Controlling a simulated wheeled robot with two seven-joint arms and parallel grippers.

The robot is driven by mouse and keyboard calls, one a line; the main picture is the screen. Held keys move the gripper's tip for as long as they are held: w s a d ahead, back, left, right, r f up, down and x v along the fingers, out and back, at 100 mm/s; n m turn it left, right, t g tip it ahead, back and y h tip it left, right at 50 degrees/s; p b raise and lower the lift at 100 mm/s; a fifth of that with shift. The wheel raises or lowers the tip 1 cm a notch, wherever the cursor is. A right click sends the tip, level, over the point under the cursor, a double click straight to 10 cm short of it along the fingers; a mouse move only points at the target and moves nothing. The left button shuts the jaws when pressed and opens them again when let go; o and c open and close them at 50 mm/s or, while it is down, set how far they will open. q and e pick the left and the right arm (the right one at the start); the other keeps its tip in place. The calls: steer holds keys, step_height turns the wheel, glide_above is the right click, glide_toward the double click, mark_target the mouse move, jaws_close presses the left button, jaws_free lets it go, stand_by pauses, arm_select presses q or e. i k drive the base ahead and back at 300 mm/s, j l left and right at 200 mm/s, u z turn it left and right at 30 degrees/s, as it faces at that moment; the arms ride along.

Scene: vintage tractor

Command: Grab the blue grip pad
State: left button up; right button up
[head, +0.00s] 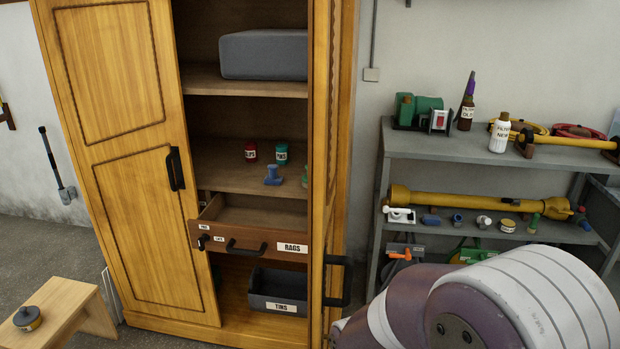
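I cannot make out for sure which thing is the blue grip pad. A small blue piece (273,175) stands on the middle shelf of the open wooden cabinet, in front of a red tin and a teal tin. Two more small blue-grey pieces, one on the left (431,219) and one to its right (456,219), lie on the lower level of the grey metal shelf. Neither gripper shows in the head view. Part of one of my arms fills the lower right corner and hides what is behind it.
The wooden cabinet's left door (125,160) is shut; its right door (340,150) stands open. A drawer labelled RAGS (255,238) is pulled out above a TINS bin (278,291). The grey rack (440,150) holds bottles and a yellow shaft (470,203). A wooden stool (62,300) stands lower left.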

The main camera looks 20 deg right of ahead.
mark_target(273, 178)
steer(key=z, duration=0.45)
steer(key=i+j+u, duration=0.2)
steer(key=i+u, duration=0.55)
steer(key=i, duration=0.15)
steer(key=i+z, duration=0.3)
steer(key=i, duration=0.2)
steer(key=i+z, duration=0.3)
steer(key=i, duration=0.25)
steer(key=i+j+z, duration=0.3)
steer(key=i, duration=0.2)
steer(key=i+j+z, duration=0.2)
steer(key=i+z, duration=0.15)
